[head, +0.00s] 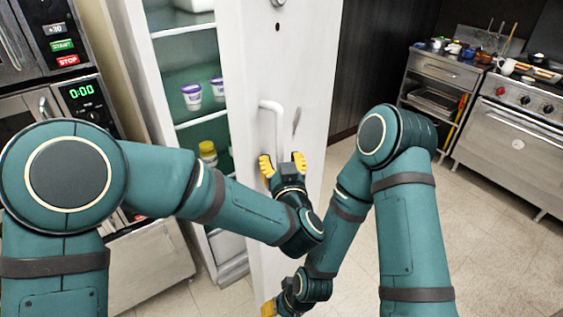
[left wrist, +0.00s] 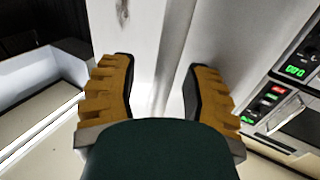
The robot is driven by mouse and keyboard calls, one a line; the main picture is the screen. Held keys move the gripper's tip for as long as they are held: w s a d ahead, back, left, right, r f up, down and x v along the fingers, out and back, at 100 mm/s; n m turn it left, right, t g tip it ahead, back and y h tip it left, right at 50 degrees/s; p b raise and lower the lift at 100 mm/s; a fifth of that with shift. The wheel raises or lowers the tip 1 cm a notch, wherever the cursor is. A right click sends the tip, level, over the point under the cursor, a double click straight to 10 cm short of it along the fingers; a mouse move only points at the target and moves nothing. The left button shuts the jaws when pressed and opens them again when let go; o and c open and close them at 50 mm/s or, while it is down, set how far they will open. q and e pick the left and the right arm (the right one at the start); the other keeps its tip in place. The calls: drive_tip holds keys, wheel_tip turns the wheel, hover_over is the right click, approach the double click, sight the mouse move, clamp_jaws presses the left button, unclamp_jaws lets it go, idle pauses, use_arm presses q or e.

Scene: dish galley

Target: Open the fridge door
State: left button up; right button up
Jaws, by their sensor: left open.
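The white fridge door (head: 290,60) stands ajar in the head view, with the lit interior showing to its left. Its white bar handle (head: 277,118) is on the door's face. My left gripper (head: 283,164) is open at the handle's lower end, its yellow fingers apart on either side. In the left wrist view the open fingers (left wrist: 163,90) have a pale upright strip between them; I cannot tell whether they touch it. My right gripper (head: 270,307) is low at the bottom edge, mostly cut off, and its jaws cannot be made out.
Fridge shelves hold white tubs (head: 192,97) and a yellow-capped jar (head: 208,152). Microwaves (head: 85,98) stand close on the left. A steel stove (head: 515,140) and a counter (head: 440,75) are at the back right. The tiled floor (head: 490,240) at the right is clear.

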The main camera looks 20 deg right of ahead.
sight(282, 126)
use_arm(q)
wheel_tip(282, 126, up, 10)
drive_tip(key=shift+f, duration=0.1)
idle(0.4)
